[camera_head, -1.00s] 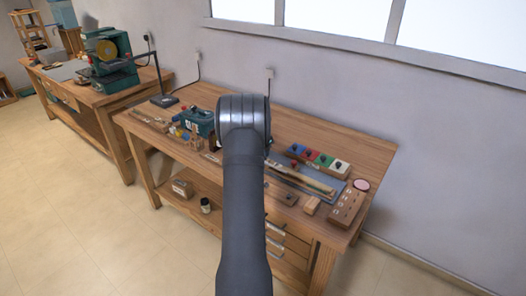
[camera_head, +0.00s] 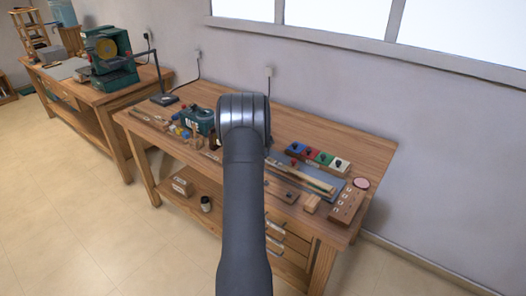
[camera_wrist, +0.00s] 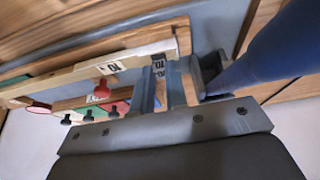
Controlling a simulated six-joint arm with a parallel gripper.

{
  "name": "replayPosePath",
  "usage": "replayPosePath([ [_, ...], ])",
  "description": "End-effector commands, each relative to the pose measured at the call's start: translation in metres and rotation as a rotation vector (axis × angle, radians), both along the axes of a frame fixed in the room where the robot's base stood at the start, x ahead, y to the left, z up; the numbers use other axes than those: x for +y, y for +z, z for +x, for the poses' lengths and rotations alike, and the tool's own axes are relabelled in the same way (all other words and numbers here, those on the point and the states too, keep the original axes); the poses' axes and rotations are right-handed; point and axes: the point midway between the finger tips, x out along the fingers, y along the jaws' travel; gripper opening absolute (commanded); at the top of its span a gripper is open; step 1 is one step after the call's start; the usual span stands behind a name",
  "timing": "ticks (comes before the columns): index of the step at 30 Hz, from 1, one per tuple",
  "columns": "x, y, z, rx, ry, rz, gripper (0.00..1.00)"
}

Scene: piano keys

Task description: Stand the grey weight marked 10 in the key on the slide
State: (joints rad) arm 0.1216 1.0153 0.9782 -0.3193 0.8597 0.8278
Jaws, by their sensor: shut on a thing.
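The light wooden key (camera_wrist: 75,75) with a printed 10 label lies across the wrist view, along the grey-blue slide area. In the head view the long wooden key (camera_head: 308,180) lies on a grey mat, right of my arm. My arm hides the gripper in the head view.
Coloured blocks with dark and red knobs (camera_head: 318,158) stand behind the key. A wooden block with round marks (camera_head: 347,205) is at the bench's right end, near a pink disc (camera_head: 361,184). A green box (camera_head: 199,120) stands left of my arm.

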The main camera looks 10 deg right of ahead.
Motion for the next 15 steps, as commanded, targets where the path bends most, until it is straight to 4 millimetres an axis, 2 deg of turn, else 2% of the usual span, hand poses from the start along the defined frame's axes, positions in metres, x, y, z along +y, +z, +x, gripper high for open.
replayPosePath([
  [15,0.0,-0.0055,0.0001,0.0,0.0,0.0,0.0],
])
